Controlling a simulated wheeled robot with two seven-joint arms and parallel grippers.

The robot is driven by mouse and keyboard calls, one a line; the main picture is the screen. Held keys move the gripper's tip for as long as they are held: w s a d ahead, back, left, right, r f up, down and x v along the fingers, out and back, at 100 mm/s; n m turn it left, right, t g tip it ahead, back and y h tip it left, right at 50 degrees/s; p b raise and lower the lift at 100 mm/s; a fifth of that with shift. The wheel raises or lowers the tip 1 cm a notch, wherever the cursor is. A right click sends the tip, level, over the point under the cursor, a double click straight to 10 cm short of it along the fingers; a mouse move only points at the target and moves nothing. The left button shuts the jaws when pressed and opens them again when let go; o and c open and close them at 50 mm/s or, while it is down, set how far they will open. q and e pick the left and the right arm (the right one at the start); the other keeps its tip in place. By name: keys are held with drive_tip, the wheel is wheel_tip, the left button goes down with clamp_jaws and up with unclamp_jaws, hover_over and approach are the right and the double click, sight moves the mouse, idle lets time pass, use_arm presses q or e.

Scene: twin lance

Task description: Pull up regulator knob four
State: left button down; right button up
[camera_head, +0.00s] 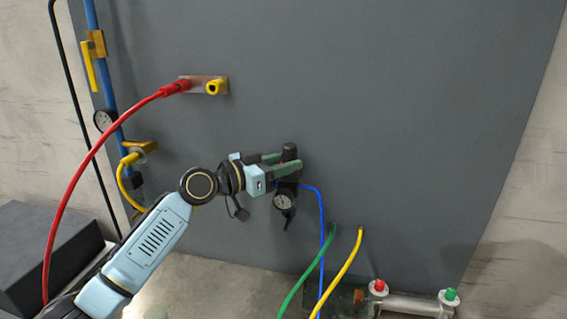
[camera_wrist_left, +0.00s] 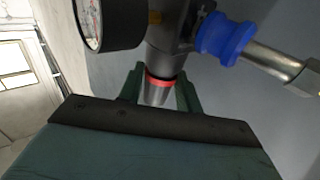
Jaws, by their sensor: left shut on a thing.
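The regulator is mounted on the grey panel, with its dark knob (camera_head: 290,151) on top and a round gauge (camera_head: 283,202) below. My left gripper (camera_head: 291,162) reaches it from the left, with its green fingers on either side of the knob. In the left wrist view, the fingers of my left gripper (camera_wrist_left: 160,90) are shut on the grey knob (camera_wrist_left: 156,96). A red ring (camera_wrist_left: 159,82) shows between the knob and the regulator body (camera_wrist_left: 170,55). Part of the knob is hidden by the gripper. My right gripper is not in view.
A blue hose (camera_head: 321,215) runs down from the regulator's right side. Green (camera_head: 322,250) and yellow (camera_head: 352,262) hoses pass below. A red hose (camera_head: 85,165) arches behind my left arm to a bracket (camera_head: 222,80). The panel right of the regulator is clear.

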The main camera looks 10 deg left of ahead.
use_arm(q)
drive_tip(key=shift+r+b, duration=0.4)
drive_tip(key=shift+r, duration=0.3)
drive_tip(key=c, duration=0.9)
unclamp_jaws()
drive_tip(key=shift+c, duration=0.2)
drive_tip(key=shift+s+a, duration=0.35)
drive_tip(key=shift+a, duration=0.05)
drive_tip(key=b+v, duration=0.3)
drive_tip(key=v, duration=0.9)
drive_tip(key=shift+s+b, duration=0.15)
drive_tip(key=shift+b, duration=0.25)
drive_tip(key=shift+a, duration=0.1)
